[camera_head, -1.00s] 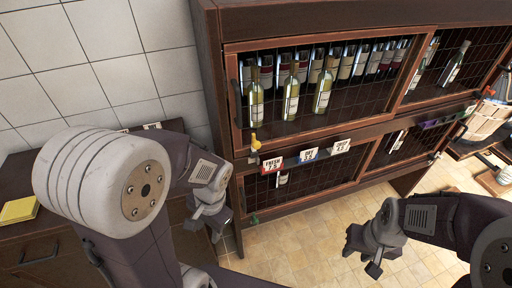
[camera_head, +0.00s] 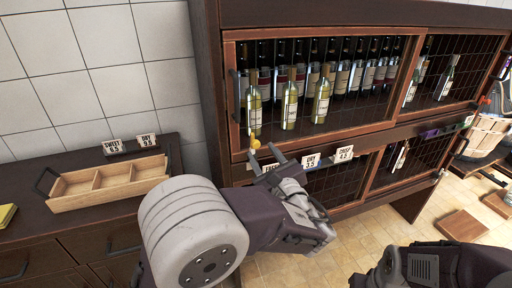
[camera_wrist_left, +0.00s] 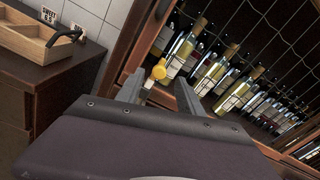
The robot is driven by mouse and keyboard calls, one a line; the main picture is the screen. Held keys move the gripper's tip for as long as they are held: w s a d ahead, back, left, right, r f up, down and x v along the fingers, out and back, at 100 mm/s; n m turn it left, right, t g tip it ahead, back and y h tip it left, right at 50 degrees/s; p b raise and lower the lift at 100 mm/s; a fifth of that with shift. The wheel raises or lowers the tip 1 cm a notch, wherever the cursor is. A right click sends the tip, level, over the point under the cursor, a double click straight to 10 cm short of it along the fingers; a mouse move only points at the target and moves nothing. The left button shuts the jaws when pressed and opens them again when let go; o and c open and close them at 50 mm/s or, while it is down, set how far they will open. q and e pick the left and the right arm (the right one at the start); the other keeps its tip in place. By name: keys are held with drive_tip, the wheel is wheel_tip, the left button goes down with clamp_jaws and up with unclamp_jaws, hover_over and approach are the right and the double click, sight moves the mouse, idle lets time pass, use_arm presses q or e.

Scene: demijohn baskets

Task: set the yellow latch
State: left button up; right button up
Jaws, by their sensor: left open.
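The yellow latch (camera_head: 255,143) is a small yellow knob at the lower left corner of the upper cabinet door's wooden frame. My left gripper (camera_head: 266,160) is open and empty, just below and in front of the latch, its fingers pointing up toward the cabinet. In the left wrist view the latch (camera_wrist_left: 158,72) shows between the two open fingers (camera_wrist_left: 160,92), beyond their tips or close to them; I cannot tell whether they touch it. Of my right arm only a dark part shows at the lower right of the head view; its fingers are out of frame.
The cabinet (camera_head: 215,100) holds several bottles behind wire mesh doors. Price tags (camera_head: 311,160) line the rail between upper and lower doors, close to my left gripper. A divided wooden tray (camera_head: 108,190) stands on the left counter. Floor space in front is open.

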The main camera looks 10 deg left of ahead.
sight(257, 146)
use_arm(q)
drive_tip(key=x, duration=0.5)
drive_tip(key=shift+w+a, duration=0.25)
clamp_jaws()
drive_tip(key=shift+f, duration=0.1)
idle(1.0)
